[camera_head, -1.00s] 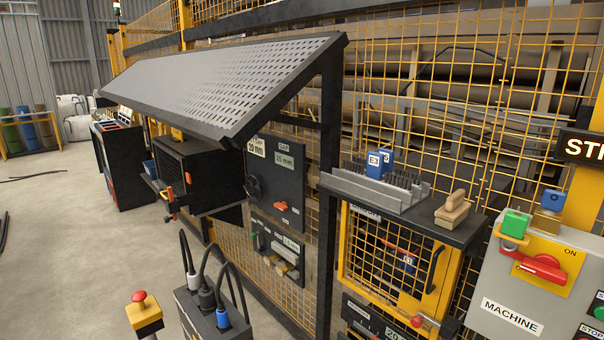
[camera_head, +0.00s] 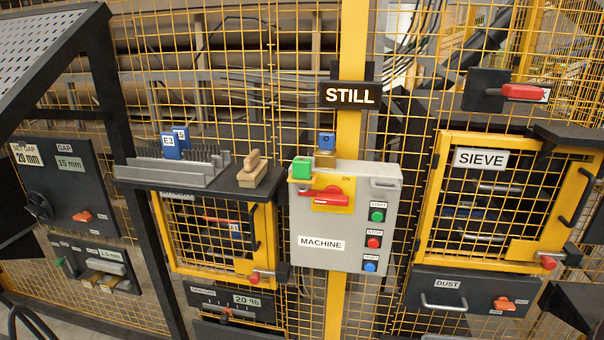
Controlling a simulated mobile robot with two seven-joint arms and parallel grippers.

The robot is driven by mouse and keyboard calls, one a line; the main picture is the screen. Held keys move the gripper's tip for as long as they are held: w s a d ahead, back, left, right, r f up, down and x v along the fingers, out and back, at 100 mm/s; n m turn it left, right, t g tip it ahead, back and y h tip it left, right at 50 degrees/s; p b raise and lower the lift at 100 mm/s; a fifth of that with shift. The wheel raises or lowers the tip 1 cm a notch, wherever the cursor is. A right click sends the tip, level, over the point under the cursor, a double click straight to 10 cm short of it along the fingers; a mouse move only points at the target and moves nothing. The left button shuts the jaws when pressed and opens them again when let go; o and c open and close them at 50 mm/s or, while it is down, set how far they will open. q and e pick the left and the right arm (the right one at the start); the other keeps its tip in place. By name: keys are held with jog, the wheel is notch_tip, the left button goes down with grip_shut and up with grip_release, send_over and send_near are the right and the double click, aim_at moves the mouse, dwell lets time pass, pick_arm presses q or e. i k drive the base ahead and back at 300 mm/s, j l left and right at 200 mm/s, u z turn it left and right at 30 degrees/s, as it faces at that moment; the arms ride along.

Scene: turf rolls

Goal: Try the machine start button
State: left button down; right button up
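The grey MACHINE box (camera_head: 325,220) is mounted on the yellow post in the middle of the head view. On its right side is a green start button (camera_head: 377,215) under a START label. Below it are a red stop button (camera_head: 374,242) and a blue button (camera_head: 370,266). A red rotary switch handle (camera_head: 328,195) lies about level on a yellow plate, near an ON mark. A green block (camera_head: 302,169) sits at the box's top left corner, with a blue tag (camera_head: 327,141) just above. Neither of my grippers shows.
A black sign (camera_head: 349,95) above the box reads STILL. A shelf (camera_head: 236,188) at left holds a grey rack, blue tags and a wooden brush (camera_head: 252,169). Yellow-framed SIEVE door (camera_head: 437,207) and DUST drawer (camera_head: 456,290) are at right. Nothing visibly blocks the box front.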

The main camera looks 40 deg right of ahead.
aim_at(376, 216)
jog(key=z, duration=1.4)
